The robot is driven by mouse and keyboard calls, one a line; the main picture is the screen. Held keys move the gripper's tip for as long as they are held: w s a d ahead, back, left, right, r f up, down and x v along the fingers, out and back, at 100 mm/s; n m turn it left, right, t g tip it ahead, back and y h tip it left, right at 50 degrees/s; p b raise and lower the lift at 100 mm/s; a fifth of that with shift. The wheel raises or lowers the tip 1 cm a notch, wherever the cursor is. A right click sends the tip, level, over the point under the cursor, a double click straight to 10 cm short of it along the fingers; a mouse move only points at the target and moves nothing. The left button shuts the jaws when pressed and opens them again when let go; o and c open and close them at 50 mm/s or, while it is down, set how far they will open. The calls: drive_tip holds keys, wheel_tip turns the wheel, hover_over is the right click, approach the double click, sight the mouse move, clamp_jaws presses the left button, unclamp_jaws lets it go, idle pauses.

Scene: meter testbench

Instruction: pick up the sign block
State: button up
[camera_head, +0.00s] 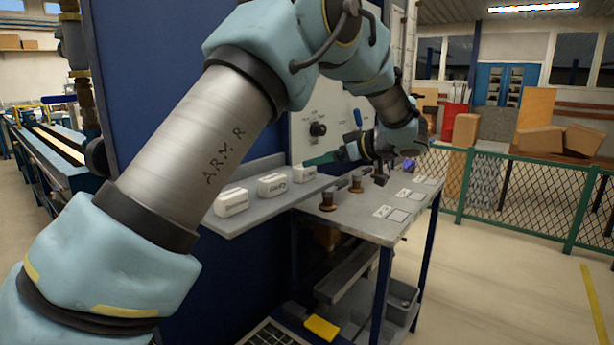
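Several white blocks with dark lettering stand in a row on the grey shelf (255,219): a near one (232,203), a middle one (272,186) and a far one (304,174). The lettering is too small to read, and I cannot tell which is the sign block. My gripper (380,179) points down over the far part of the grey bench top (350,222), to the right of the blocks and apart from them. Its fingers are small and dark, so whether they are open or what is between them is unclear.
Two dark cylindrical pieces (327,202) stand on the bench, with white marked squares (398,216) along its right side. A small blue-purple object (408,165) lies beyond my gripper. A panel with a knob (318,129) rises behind. A green fence (520,190) stands at right.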

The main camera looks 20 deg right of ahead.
sight(296, 169)
drive_tip(key=x, duration=0.2)
drive_tip(key=f+p+x, duration=0.1)
drive_tip(key=x, duration=0.1)
drive_tip(key=shift+a+p+x, duration=0.15)
drive_tip(key=shift+p+x, duration=0.3)
drive_tip(key=shift+x, duration=0.9)
drive_tip(key=shift+a+p+x, duration=0.2)
drive_tip(key=shift+p+x, duration=0.25)
drive_tip(key=shift+x, duration=0.95)
drive_tip(key=shift+s, duration=0.2)
drive_tip(key=shift+c, duration=0.2)
drive_tip(key=c, duration=1.1)
